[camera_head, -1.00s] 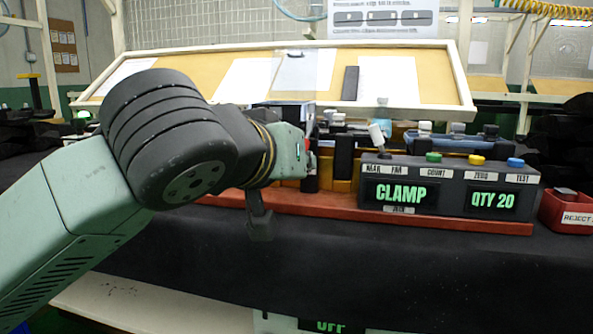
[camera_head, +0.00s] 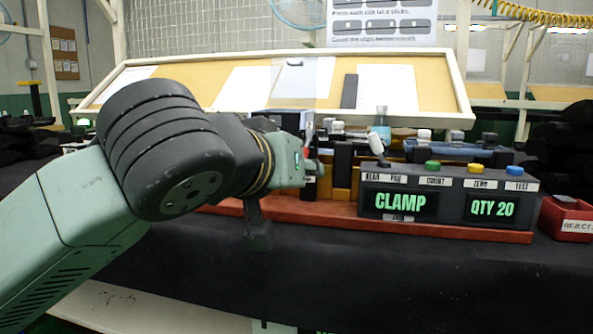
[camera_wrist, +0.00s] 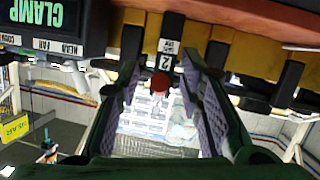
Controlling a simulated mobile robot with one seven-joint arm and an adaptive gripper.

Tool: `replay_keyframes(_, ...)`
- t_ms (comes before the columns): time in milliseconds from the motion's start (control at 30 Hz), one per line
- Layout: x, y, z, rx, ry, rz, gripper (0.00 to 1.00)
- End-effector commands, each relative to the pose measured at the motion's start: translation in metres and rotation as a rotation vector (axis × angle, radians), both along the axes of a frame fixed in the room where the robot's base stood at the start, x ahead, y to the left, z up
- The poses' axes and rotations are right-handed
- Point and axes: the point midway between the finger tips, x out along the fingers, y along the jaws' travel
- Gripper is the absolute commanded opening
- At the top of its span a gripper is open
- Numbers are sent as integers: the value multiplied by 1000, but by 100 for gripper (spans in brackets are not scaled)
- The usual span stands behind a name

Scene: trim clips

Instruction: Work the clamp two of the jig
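Clamp two of the jig shows in the wrist view as a black piece with a white label "2" (camera_wrist: 167,60) and a red round tip (camera_wrist: 160,82). The red tip lies between the two fingers of my gripper (camera_wrist: 158,105), which stand apart with gaps on both sides. In the head view my gripper (camera_head: 314,167) is at the front of the jig (camera_head: 345,165), left of the control box. My wrist hides part of the jig there. The box display (camera_head: 400,202) reads "CLAMP".
The control box (camera_head: 450,178) has a tilted white-tipped switch and green, yellow and blue buttons, and a "QTY 20" display. A red reject bin (camera_head: 567,218) stands at the right. Other black clamp pieces (camera_wrist: 288,83) flank clamp two. A sloped board (camera_head: 230,90) rises behind.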

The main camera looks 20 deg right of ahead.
Motion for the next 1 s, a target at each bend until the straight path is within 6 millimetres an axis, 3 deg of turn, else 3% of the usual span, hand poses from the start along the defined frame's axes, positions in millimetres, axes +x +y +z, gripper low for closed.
replay_keyframes(600, -76, 68, 33, -2, -1, 2, 34)
replay_keyframes(1000, -84, 74, 36, 1, -1, 0, 34)
